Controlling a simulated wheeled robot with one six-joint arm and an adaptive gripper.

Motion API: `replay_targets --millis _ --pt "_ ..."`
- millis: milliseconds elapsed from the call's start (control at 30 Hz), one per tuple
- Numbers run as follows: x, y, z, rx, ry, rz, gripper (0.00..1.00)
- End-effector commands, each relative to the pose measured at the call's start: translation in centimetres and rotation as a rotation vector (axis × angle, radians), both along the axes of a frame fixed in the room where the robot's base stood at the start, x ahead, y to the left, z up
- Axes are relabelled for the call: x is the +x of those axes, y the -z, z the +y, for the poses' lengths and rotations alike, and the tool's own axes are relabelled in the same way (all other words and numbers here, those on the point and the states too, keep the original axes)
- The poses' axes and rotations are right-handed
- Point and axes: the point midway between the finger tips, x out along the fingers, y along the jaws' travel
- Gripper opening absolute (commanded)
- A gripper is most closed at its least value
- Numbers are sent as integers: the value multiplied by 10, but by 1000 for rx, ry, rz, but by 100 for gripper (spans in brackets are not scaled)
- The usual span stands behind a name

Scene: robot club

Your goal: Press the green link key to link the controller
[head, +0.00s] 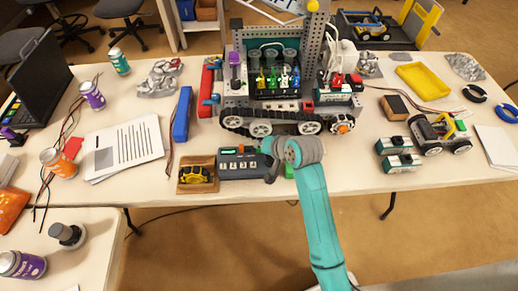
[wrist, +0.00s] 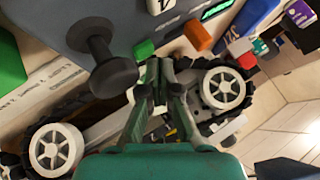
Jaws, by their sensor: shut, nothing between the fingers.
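The controller (head: 240,163) is a dark grey-blue box with white keys, lying near the front edge of the table in the head view. In the wrist view, its top (wrist: 75,15) fills the upper part. The small green link key (wrist: 144,48) sits near its edge, between a black joystick (wrist: 110,75) and an orange key (wrist: 197,35). My gripper (wrist: 163,70) is shut and empty, with its fingertips close to the green key in the picture. I cannot tell whether they touch it. In the head view my wrist covers the controller's right end.
A tracked robot (head: 275,120) with white wheels stands just behind the controller. A green block (head: 289,171) shows beside my arm. A blue bar (head: 182,114) lies further left.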

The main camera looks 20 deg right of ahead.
Motion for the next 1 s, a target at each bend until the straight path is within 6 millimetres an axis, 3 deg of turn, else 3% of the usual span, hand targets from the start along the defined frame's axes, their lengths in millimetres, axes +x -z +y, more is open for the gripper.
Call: replay_targets --millis 467,1000 --pt "0 -7 0 0 1 -1 0" --pt "0 -50 0 0 1 -2 0"
